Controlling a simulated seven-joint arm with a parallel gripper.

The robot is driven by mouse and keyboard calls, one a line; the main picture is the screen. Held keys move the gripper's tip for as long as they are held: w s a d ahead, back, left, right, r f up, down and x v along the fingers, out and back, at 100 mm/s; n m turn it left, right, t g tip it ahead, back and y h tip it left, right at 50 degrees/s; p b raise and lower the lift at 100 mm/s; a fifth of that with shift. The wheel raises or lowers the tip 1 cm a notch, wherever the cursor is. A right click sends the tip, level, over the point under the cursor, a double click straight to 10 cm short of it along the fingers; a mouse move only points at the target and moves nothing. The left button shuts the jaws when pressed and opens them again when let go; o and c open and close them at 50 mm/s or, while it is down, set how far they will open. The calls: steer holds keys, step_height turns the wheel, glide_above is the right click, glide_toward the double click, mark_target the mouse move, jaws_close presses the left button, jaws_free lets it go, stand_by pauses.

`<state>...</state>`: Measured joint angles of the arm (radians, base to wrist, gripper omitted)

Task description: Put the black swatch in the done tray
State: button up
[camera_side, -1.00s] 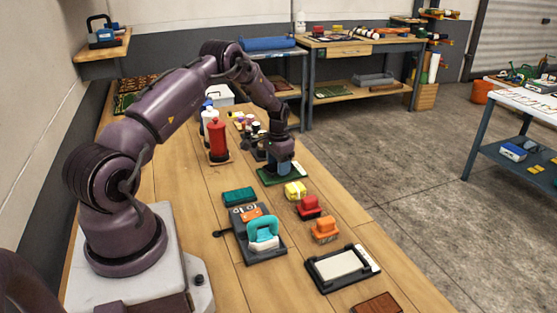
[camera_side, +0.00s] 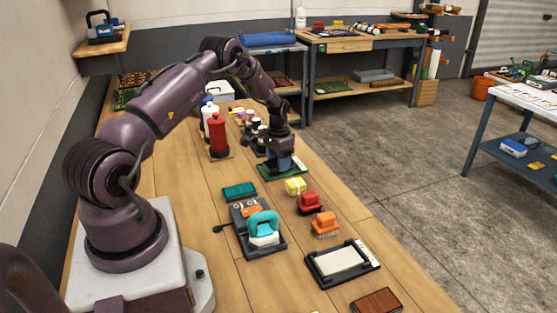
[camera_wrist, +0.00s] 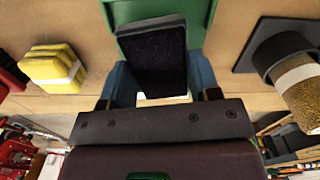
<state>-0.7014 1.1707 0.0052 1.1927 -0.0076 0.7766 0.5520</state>
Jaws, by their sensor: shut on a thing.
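The black swatch (camera_wrist: 158,62) is between the two blue fingers of my gripper (camera_wrist: 160,82) in the wrist view. It is a flat, dark, roughly square piece, and my gripper is shut on it. A green tray (camera_wrist: 208,14) lies just beyond and under the swatch in that view. In the side view my gripper (camera_side: 279,168) is low over the same green tray (camera_side: 265,172), which has a pale label at its right end. The swatch is hidden there, and I cannot tell whether it touches the tray.
A yellow sponge block (camera_side: 295,186), a red block (camera_side: 309,203) and an orange brush (camera_side: 324,224) stand nearer the camera. A black-framed tray with a white pad (camera_side: 342,263) is in front. A red bottle (camera_side: 218,137) and small jars stand left of my gripper.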

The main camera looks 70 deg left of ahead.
steer(key=shift+f, duration=0.4)
stand_by(0.4)
steer(key=o, duration=1.3)
steer(key=shift+c, duration=0.2)
steer(key=shift+r, duration=0.1)
steer(key=shift+r, duration=3.4)
